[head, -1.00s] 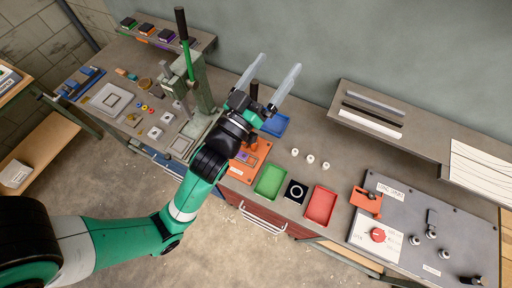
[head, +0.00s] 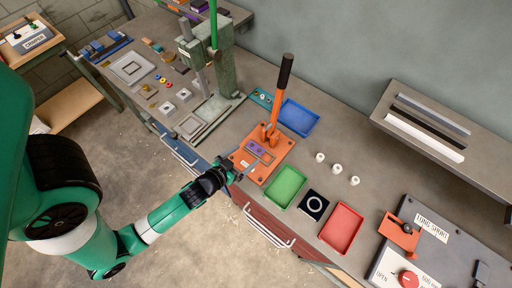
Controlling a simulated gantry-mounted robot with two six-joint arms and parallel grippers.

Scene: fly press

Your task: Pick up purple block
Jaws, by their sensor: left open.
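A small purple block (head: 256,147) lies in the orange hand-press fixture (head: 272,160) on the bench, just left of the press's upright lever. My left gripper (head: 238,172) is at the front left edge of the orange base plate, below and left of the purple block and apart from it. Its fingers are small and partly lost against the plate, but it is open with nothing seen between them. My right gripper is out of view.
A blue tray (head: 299,118) is behind. The tall green press (head: 212,75) stands to the left.

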